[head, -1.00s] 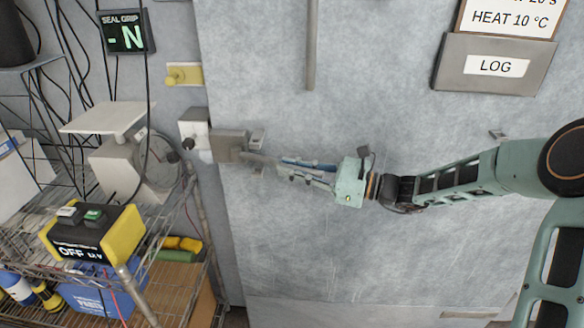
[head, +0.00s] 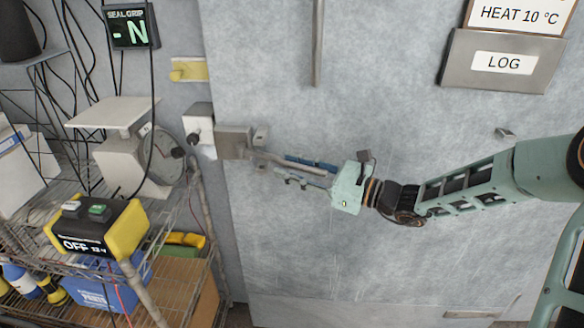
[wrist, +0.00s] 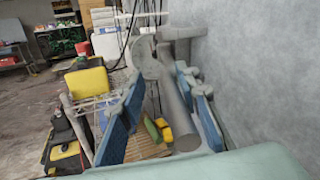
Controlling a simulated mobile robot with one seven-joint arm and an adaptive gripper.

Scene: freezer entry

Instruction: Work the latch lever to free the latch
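The latch lever (head: 276,160) is a grey rod reaching right and slightly down from the metal latch block (head: 234,141) at the door's left edge. In the wrist view the lever (wrist: 174,95) points toward me, its round end close to my palm. My gripper (head: 298,171) comes from the right, with one blue-padded finger above the lever and one below. In the wrist view the pads of my gripper (wrist: 165,115) stand apart on either side of the lever, with gaps showing. I see no firm grip. The latch's inner parts are hidden.
The pale door panel fills the right, with a vertical bar (head: 318,40) and a LOG holder (head: 503,61). On the left, a wire shelf holds a scale (head: 135,160) and a yellow-black switch box (head: 97,228). Cables hang above. Door space below my arm is clear.

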